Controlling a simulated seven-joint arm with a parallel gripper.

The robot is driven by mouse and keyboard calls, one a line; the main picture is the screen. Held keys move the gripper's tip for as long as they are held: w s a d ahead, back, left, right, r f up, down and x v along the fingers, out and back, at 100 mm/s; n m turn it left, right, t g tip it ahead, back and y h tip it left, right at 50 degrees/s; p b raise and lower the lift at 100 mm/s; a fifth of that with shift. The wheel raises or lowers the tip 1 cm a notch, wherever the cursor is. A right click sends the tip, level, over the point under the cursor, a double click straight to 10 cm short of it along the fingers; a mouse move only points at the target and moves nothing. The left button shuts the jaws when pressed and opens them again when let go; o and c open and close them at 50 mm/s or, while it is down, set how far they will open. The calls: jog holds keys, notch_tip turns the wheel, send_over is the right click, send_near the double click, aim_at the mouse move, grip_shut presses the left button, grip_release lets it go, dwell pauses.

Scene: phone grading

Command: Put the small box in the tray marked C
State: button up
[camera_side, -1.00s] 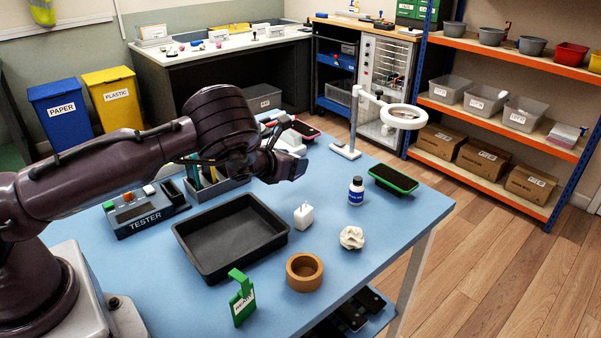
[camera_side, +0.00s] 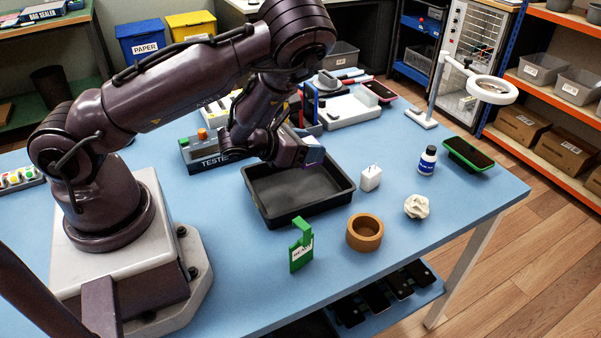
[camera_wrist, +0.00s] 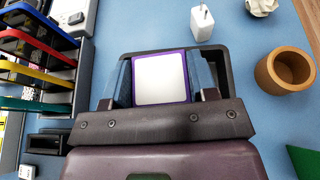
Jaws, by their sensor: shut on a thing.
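My gripper (camera_side: 310,160) is low over the back right part of a black tray (camera_side: 262,205). In the wrist view its two fingers (camera_wrist: 160,85) are shut on the small box (camera_wrist: 160,78), which has a white face and purple edges. The black tray (camera_wrist: 222,72) shows behind and beside the fingers there. In the side view the box is mostly hidden by my gripper, and I cannot tell whether it touches the tray floor. The part of the tray floor in sight is bare. I can read no letter on the tray.
A white plug charger (camera_side: 370,178) stands close to the tray's right side. A green stand (camera_side: 301,247), a brown ring (camera_side: 364,232), a crumpled white ball (camera_side: 416,206), a bottle (camera_side: 427,160) and a green-edged phone (camera_side: 468,154) stand around. A tester (camera_side: 207,157) and coloured rack (camera_wrist: 40,45) are near.

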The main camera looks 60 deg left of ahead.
aim_at(308, 187)
jog(key=shift+d+f, duration=0.2)
jog(key=shift+f, duration=0.1)
jog(key=shift+w+f, duration=0.1)
jog(key=shift+f, duration=3.35)
jog(key=shift+f, duration=0.15)
jog(key=o, duration=0.9)
